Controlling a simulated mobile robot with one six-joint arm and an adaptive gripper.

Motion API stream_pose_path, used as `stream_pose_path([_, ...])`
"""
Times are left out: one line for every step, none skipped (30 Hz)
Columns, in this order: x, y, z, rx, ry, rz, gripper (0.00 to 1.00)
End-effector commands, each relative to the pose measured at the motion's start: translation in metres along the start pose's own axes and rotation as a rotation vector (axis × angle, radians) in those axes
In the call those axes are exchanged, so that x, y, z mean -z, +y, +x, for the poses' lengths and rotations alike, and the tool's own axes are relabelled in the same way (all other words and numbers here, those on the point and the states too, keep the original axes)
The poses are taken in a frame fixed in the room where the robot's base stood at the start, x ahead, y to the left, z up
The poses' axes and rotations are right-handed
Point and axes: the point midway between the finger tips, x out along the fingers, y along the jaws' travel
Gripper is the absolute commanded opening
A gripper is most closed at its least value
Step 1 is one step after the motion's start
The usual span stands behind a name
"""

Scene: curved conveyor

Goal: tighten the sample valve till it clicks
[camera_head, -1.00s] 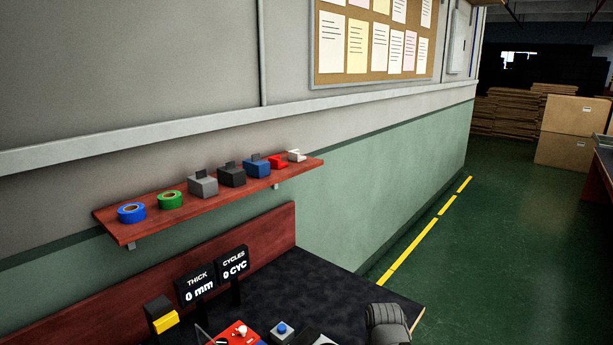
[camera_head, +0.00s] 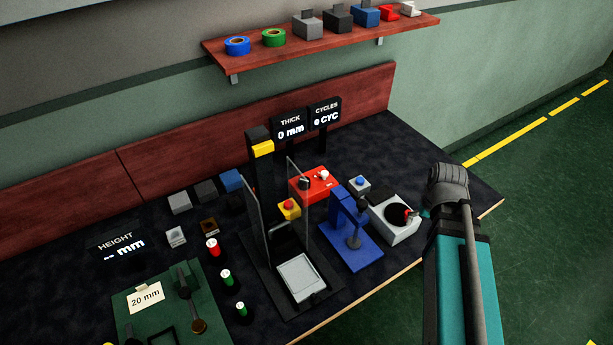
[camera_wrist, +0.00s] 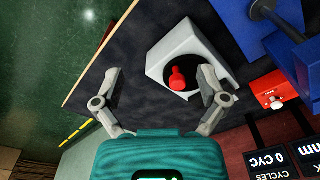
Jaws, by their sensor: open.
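A light grey housing (camera_head: 402,235) with a dark round opening stands near the bench's right end, and it fills the middle of the wrist view (camera_wrist: 166,52). A red knob-like part (camera_wrist: 178,77) sits over its opening; the red part also shows in the head view (camera_head: 411,217). No label marks the sample valve, so I cannot tell for sure that this is it. My gripper (camera_wrist: 160,71) is open, its two fingers spread either side of the red part in the picture, with nothing between them. In the head view my arm hides most of the gripper.
Left of the housing stand a blue press-like fixture (camera_head: 350,240), a red box with knobs (camera_head: 312,186) and a small grey box with a blue button (camera_head: 359,184). A black stand with clear panels (camera_head: 290,262) is further left. The floor to the right is clear.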

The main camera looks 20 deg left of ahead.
Motion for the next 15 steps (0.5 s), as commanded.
stream_pose_path([0.015, -0.014, -0.001, 0.005, 0.015, -0.035, 0.92])
stream_pose_path([0.021, -0.022, -0.001, 0.008, 0.025, -0.055, 0.92])
stream_pose_path([0.03, -0.033, -0.001, 0.012, 0.037, -0.082, 0.92])
stream_pose_path([0.036, -0.043, -0.002, 0.015, 0.048, -0.103, 0.92])
stream_pose_path([0.042, -0.051, -0.002, 0.018, 0.058, -0.125, 0.92])
stream_pose_path([0.05, -0.064, -0.002, 0.023, 0.071, -0.153, 0.92])
stream_pose_path([0.056, -0.073, -0.003, 0.026, 0.082, -0.173, 0.92])
stream_pose_path([0.062, -0.083, -0.003, 0.03, 0.092, -0.194, 0.92])
stream_pose_path([0.069, -0.097, -0.004, 0.035, 0.105, -0.223, 0.92])
stream_pose_path([0.074, -0.107, -0.004, 0.04, 0.116, -0.243, 0.92])
stream_pose_path([0.079, -0.117, -0.004, 0.044, 0.126, -0.263, 0.92])
stream_pose_path([0.086, -0.13, -0.005, 0.049, 0.139, -0.29, 0.92])
stream_pose_path([0.09, -0.141, -0.005, 0.053, 0.149, -0.31, 0.92])
stream_pose_path([0.094, -0.151, -0.006, 0.057, 0.158, -0.33, 0.92])
stream_pose_path([0.099, -0.164, -0.007, 0.062, 0.171, -0.354, 0.92])
